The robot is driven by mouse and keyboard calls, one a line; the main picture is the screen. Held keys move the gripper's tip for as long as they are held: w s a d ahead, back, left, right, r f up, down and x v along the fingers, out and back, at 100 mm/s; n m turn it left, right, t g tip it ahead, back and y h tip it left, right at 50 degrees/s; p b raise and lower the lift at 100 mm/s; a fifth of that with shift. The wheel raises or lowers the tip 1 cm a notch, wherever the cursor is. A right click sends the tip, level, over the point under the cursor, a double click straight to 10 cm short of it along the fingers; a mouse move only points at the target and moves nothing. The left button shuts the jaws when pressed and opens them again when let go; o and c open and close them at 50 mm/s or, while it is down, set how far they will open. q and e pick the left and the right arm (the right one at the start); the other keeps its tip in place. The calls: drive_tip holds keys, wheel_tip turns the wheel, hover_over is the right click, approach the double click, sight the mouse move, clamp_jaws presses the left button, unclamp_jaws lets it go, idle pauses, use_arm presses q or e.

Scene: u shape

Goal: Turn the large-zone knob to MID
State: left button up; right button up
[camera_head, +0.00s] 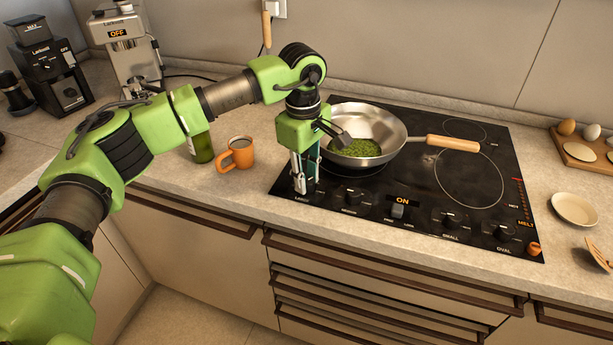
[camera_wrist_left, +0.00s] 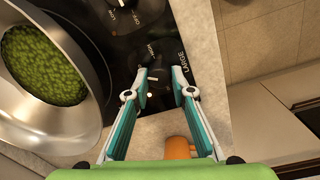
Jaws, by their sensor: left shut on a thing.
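The large-zone knob (camera_wrist_left: 156,86) is black and sits at the left end of the hob's front control row, by the word LARGE. My left gripper (camera_head: 304,188) points straight down over that end of the hob and hides the knob in the head view. In the left wrist view the gripper's two fingers (camera_wrist_left: 162,84) are on either side of the knob, shut on it. Which setting the knob points at is too small and dark to tell. My right gripper is not in view.
A steel pan (camera_head: 364,128) with green food stands on the hob (camera_head: 490,150), close behind my left gripper. An orange mug (camera_head: 237,158) and a green bottle (camera_head: 202,148) stand left of the hob. More knobs (camera_head: 449,220) and an ON display (camera_head: 402,200) lie to the right.

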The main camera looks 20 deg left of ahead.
use_arm(q)
drive_tip(key=o, duration=1.1)
drive_tip(key=shift+r, duration=0.1)
wheel_tip(320, 180, up, 12)
drive_tip(key=shift+s, duration=0.3)
drive_tip(key=shift+a, duration=0.15)
